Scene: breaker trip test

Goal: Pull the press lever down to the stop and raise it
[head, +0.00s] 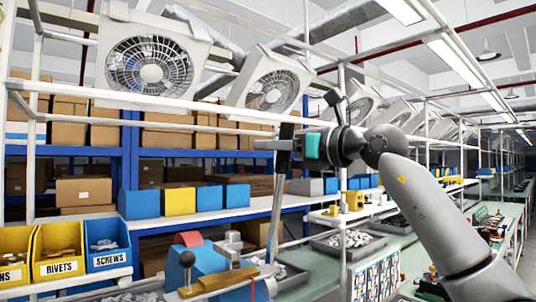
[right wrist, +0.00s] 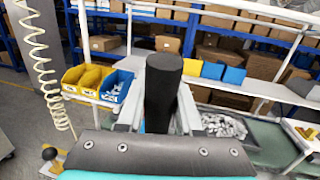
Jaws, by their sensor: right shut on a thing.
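The press lever (head: 278,195) is a long bar that stands nearly upright, leaning slightly, with a dark grip at its top. My right gripper (head: 285,145) is shut around this grip, high above the bench. In the right wrist view the black round grip (right wrist: 163,85) stands between the two grey fingers of the right gripper (right wrist: 162,112). A blue machine body (head: 197,262) with a red part on top is near the lever's lower end. How the lever joins it is not clear. My left gripper is not in view.
A black ball knob (head: 186,258) stands at the front of the machine. Yellow and blue bins, one marked SCREWS (head: 107,246), are at the left. A grey tray of metal parts (head: 350,241) lies on the green bench. White frame rails and fans are overhead.

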